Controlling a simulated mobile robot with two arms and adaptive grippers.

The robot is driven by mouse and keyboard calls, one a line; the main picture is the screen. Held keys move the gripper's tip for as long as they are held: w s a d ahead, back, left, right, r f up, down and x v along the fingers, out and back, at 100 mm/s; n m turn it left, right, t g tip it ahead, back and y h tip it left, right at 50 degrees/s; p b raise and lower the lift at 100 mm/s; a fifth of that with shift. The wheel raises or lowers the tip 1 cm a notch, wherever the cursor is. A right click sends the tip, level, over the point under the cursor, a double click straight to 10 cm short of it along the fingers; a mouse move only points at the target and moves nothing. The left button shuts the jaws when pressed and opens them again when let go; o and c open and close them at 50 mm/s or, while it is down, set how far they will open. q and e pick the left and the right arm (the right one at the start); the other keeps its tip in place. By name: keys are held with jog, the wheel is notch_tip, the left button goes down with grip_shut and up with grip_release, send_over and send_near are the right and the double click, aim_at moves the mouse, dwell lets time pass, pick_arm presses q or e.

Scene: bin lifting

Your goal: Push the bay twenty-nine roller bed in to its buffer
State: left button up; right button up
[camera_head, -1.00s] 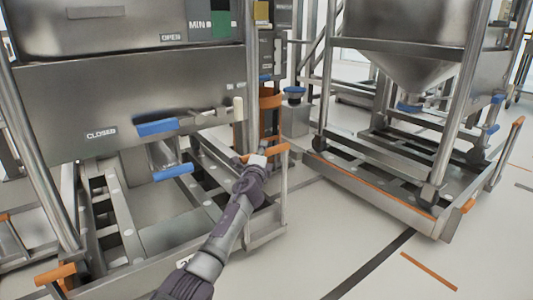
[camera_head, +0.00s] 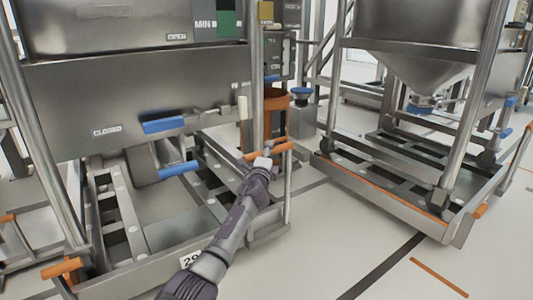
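The bay twenty-nine roller bed (camera_head: 243,243) is a low steel frame with rollers under the left bin; a partly covered number plate (camera_head: 190,261) sits on its front edge. It has an orange grip on its right upright handle (camera_head: 284,147) and another orange grip (camera_head: 61,268) at its front left corner. My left gripper (camera_head: 263,162) is at the right orange grip, seeming to touch it. Its fingers are too small to tell open from shut. My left forearm hides part of the bed's front. My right gripper is not in view.
A steel bin (camera_head: 130,90) with blue handles (camera_head: 178,169) stands above the bed, between metal posts. A second roller bed (camera_head: 385,198) under a hopper (camera_head: 420,60) stands to the right. Open pale floor (camera_head: 330,235) with a dark line lies between and in front.

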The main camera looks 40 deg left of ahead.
pick_arm(q)
jog(key=shift+r, duration=0.1)
jog(key=shift+a, duration=0.1)
jog(key=shift+s, duration=0.5)
jog(key=v, duration=1.1)
jog(key=shift+d, duration=0.3)
